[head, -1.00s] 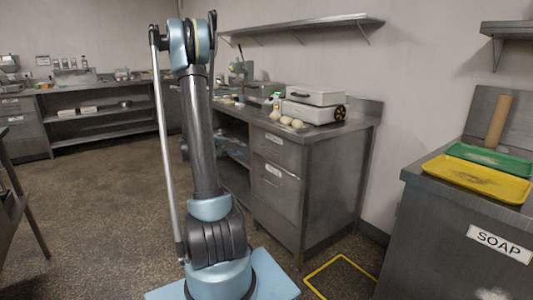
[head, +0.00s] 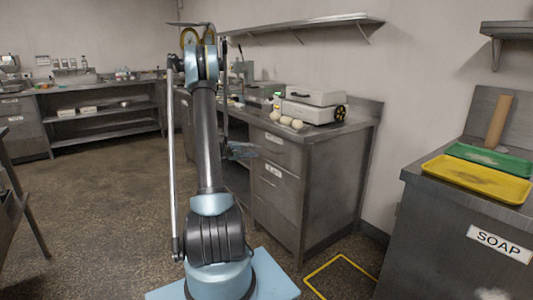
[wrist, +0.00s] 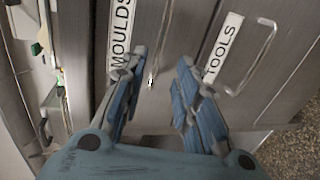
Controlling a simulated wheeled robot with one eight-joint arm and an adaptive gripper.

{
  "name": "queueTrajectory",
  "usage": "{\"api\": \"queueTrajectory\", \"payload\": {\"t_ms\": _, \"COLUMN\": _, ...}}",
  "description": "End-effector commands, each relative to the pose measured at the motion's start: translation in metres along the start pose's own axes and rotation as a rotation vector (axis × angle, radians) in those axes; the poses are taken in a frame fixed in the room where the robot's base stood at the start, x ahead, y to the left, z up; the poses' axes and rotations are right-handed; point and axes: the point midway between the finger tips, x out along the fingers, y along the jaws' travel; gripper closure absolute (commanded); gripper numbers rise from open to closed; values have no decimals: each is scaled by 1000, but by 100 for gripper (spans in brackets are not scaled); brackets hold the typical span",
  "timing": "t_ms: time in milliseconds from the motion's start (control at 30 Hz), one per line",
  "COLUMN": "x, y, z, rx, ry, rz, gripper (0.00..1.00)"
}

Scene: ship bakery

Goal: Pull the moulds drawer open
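The moulds drawer (head: 283,155) is the upper drawer of the steel cabinet right of my arm, and it looks shut. In the wrist view, its front (wrist: 180,30) is sideways, with the MOULDS label (wrist: 120,38) at upper left. A thin bright bar, probably its handle (wrist: 152,76), shows in the gap between my fingertips. My gripper (wrist: 160,72) is open, its two blue-grey fingers apart and pointing at the drawer front; contact cannot be told. In the head view, my gripper (head: 242,152) hangs left of the drawer, partly behind my arm.
The tools drawer (head: 277,200) lies below, with its own label (wrist: 222,48) and wire handle (wrist: 262,58). The counter above holds a white appliance (head: 310,110) and several pale round items (head: 286,120). Open floor (head: 110,210) lies to the left. A soap-labelled cabinet (head: 440,240) stands at right.

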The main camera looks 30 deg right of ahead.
Motion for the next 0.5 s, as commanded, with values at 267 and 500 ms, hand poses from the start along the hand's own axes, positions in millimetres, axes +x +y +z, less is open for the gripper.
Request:
{"api": "queueTrajectory", "payload": {"t_ms": 267, "x": 51, "y": 0, "z": 1, "rx": 2, "ry": -3, "rz": -1, "gripper": 71}}
{"api": "queueTrajectory", "payload": {"t_ms": 500, "x": 84, "y": 0, "z": 1, "rx": 1, "ry": -1, "rz": -1, "gripper": 71}}
